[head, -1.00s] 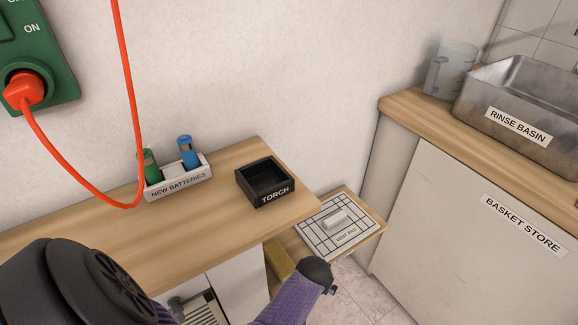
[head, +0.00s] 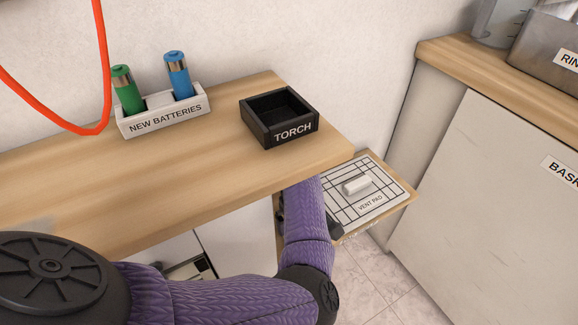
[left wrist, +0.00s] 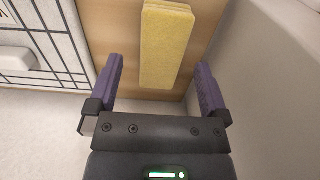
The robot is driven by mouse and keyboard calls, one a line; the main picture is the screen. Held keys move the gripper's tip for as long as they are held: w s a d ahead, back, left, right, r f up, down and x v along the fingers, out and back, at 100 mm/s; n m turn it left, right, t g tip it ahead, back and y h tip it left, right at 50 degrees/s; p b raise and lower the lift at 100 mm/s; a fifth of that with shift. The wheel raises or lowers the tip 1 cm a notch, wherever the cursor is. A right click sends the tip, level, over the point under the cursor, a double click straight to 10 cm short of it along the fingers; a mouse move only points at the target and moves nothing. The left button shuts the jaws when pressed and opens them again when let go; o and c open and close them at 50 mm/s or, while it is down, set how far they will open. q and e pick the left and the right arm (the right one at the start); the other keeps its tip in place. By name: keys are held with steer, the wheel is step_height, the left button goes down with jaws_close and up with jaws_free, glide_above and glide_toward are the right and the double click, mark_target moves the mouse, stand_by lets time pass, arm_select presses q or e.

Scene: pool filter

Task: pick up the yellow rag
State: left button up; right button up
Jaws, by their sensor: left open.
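The yellow rag (left wrist: 165,45) shows in the left wrist view as a folded yellow strip lying on a wooden surface. My left gripper (left wrist: 158,82) is open, with one purple finger to each side of the rag's line. The rag lies between and beyond the fingers, and nothing is held. In the head view my left arm reaches down past the counter's front edge; its gripper and the rag are hidden there. My right gripper is in neither current view.
The wooden counter (head: 190,185) carries the black torch tray (head: 279,116) and the new batteries holder (head: 163,111). A lower shelf holds the vent pad (head: 362,196), beside the rag. A white wall or panel (left wrist: 260,80) rises close to the gripper's right.

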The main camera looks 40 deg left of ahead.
arm_select(q)
steer(key=f+b, duration=0.4)
steer(key=f, duration=0.1)
steer(key=shift+s+a+f, duration=0.1)
steer(key=shift+s+f, duration=0.1)
steer(key=shift+f, duration=0.05)
steer(key=shift+r, duration=0.3)
steer(key=shift+c, duration=0.5)
steer(key=c, duration=1)
arm_select(e)
steer(key=x, duration=0.4)
steer(key=shift+s+a+r, duration=0.1)
steer(key=shift+s+a, duration=0.05)
steer(key=shift+s, duration=0.1)
arm_select(q)
steer(key=shift+p, duration=0.3)
